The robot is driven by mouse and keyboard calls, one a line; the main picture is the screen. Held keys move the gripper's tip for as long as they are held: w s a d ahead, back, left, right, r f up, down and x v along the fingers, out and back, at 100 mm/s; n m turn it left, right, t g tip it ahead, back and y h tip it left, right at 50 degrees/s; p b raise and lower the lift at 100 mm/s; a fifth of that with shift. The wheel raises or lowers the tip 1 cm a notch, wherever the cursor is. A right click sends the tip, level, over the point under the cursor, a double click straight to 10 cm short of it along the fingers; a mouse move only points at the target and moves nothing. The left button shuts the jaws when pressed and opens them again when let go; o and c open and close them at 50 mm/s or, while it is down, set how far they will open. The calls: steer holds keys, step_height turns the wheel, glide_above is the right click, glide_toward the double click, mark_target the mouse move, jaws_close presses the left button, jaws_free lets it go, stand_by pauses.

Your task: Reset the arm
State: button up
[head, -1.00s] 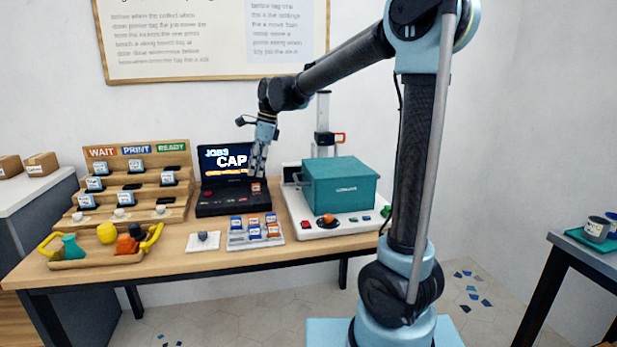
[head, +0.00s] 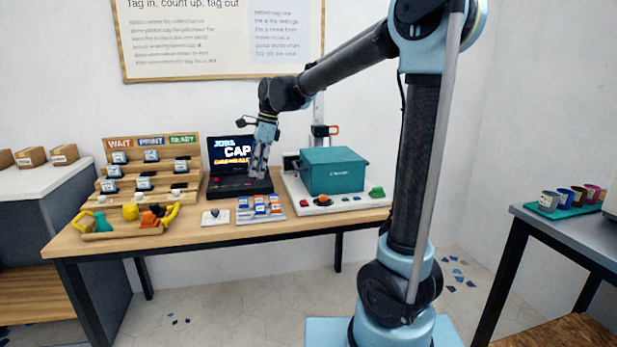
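My gripper (head: 259,172) hangs pointing down from my raised arm, in front of the black job terminal (head: 238,168) whose screen reads "JOBS CAP". The fingers look slim and close together, and I see nothing held between them. They are too small to tell whether they are open or shut. The arm reaches left from its column over the wooden table (head: 300,222). The teal printer box (head: 334,172) on its white base stands to the right of the gripper, apart from it.
A stepped wooden rack (head: 190,205) marked WAIT, PRINT, READY stands at left. A tray (head: 125,233) with yellow handles holds coloured items. A white block of tags (head: 262,216) lies near the front edge. A side table (head: 560,233) at right holds several cups (head: 562,198).

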steer(key=s+d+f+n+t+h, duration=0.15)
steer(key=s+d+n, duration=0.3)
steer(key=d, duration=0.65)
steer(key=s+d+f+n, duration=0.25)
steer(key=s+d, duration=0.25)
steer(key=d, duration=0.6)
steer(key=s+d+f+n+t+h, duration=0.1)
steer(key=s+d+f+n, duration=0.7)
steer(key=s+d+f, duration=0.5)
steer(key=shift+s+d, duration=0.45)
steer(key=shift+s, duration=0.05)
steer(key=shift+h, duration=0.25)
steer(key=shift+w+f, duration=0.15)
steer(key=shift+w, duration=0.3)
steer(key=shift+o, duration=0.5)
